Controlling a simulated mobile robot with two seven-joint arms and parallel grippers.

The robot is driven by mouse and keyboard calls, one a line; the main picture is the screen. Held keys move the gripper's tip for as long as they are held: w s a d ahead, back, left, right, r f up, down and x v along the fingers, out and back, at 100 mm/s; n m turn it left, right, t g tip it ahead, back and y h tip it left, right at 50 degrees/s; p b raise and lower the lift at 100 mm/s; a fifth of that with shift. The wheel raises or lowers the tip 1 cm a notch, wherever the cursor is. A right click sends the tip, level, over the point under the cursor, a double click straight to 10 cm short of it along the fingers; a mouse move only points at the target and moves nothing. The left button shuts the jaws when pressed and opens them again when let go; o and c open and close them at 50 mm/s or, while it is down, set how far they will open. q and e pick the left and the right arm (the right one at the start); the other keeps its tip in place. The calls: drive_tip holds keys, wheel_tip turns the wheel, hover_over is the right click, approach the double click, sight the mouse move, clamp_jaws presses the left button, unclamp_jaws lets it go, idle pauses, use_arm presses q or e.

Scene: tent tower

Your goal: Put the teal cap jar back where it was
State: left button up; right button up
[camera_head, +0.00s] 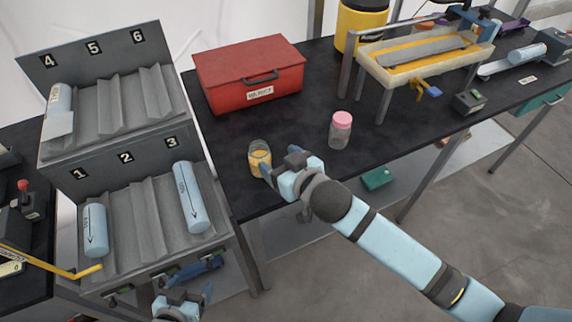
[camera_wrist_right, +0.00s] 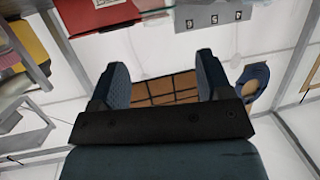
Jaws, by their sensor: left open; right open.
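No jar with a clearly teal cap shows. A clear jar with yellow contents (camera_head: 259,160) stands upright near the table's left front edge; its cap colour is hard to tell. My right gripper (camera_head: 279,161) is open just right of this jar, one finger close against it or overlapping it in view; I cannot tell whether they touch. In the right wrist view the open fingers (camera_wrist_right: 160,80) have no jar between them. A pink-capped jar (camera_head: 340,130) stands further right on the table. My left gripper (camera_head: 183,296) is open and empty at the bottom, below the rack.
A red toolbox (camera_head: 249,74) stands behind the jars on the black table (camera_head: 300,118). A numbered grey rack (camera_head: 140,209) holding pale blue cylinders is at the left. A yellow-topped stand (camera_head: 424,58) is at the right.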

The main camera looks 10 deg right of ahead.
drive_tip(key=s+d+f+m+g+h, duration=0.1)
drive_tip(key=s+d+f, duration=0.6)
drive_tip(key=s+f, duration=0.2)
drive_tip(key=s+d+f+m+h, duration=0.1)
drive_tip(key=s+d+f+h, duration=0.1)
drive_tip(key=s+d+f, duration=0.6)
wheel_tip(320, 180, down, 4)
drive_tip(key=shift+s+r+m+g+h, duration=0.3)
drive_tip(key=shift+s+m+g, duration=0.1)
drive_tip(key=shift+s, duration=0.55)
wheel_tip(320, 180, up, 7)
drive_tip(key=p, duration=0.8)
drive_tip(key=shift+d+r, duration=0.15)
drive_tip(key=shift+r, duration=0.2)
